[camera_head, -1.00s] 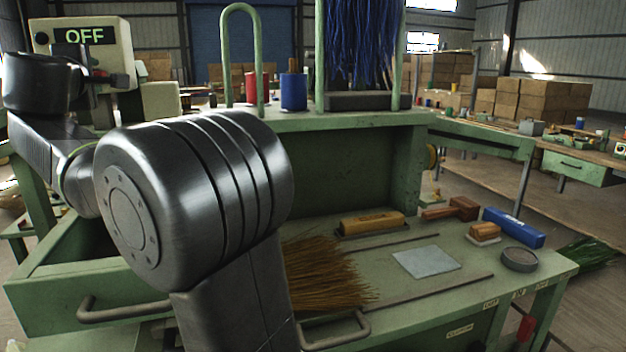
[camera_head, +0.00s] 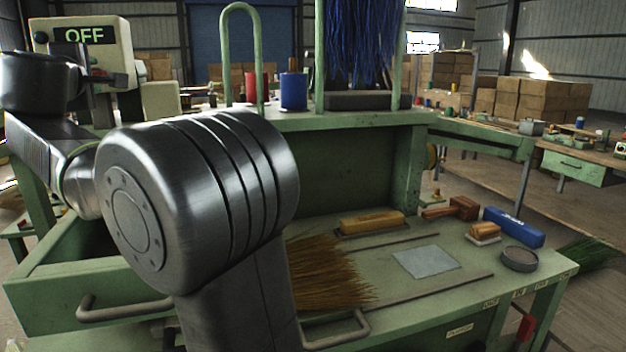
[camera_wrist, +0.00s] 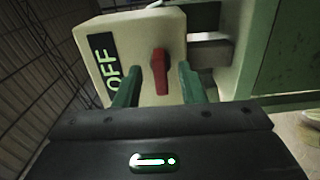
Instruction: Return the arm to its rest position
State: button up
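My arm crosses the left half of the head view, its thick dark joint in front of the bench. My gripper (camera_wrist: 158,76) shows in the wrist view with its two green fingers apart and nothing held between them. The beige switch box (camera_wrist: 145,45) lies ahead of it, with an OFF label and a red knob (camera_wrist: 159,70). The knob appears between the fingertips; whether they touch it I cannot tell. In the head view the box (camera_head: 112,48) stands at the upper left, with my gripper in front of it.
The green bench (camera_head: 400,310) has a drawer at its left front. Brown bristles (camera_head: 325,272), a wooden block (camera_head: 372,222), a mallet (camera_head: 455,208), a blue box (camera_head: 514,227) and a grey sheet (camera_head: 426,262) lie on it. Blue bristles (camera_head: 360,40) hang above the shelf.

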aim_at(94, 72)
jog(key=x, duration=0.2)
jog(key=p+x, duration=0.1)
jog(key=x, duration=0.1)
jog(key=shift+w+r+p, duration=0.2)
jog(key=shift+r+p, duration=0.05)
jog(key=shift+p, duration=0.05)
jog(key=shift+n+p, duration=0.4)
jog(key=shift+n, duration=0.2)
jog(key=shift+s+r+n+p, duration=0.15)
jog(key=shift+n+p, duration=0.25)
jog(key=shift+p, duration=0.05)
jog(key=n+p, duration=0.3)
jog(key=shift+r, duration=0.15)
jog(key=n+p, duration=0.2)
jog(key=shift+a+p, duration=0.1)
jog(key=shift+p, duration=0.25)
jog(key=shift+n, duration=0.3)
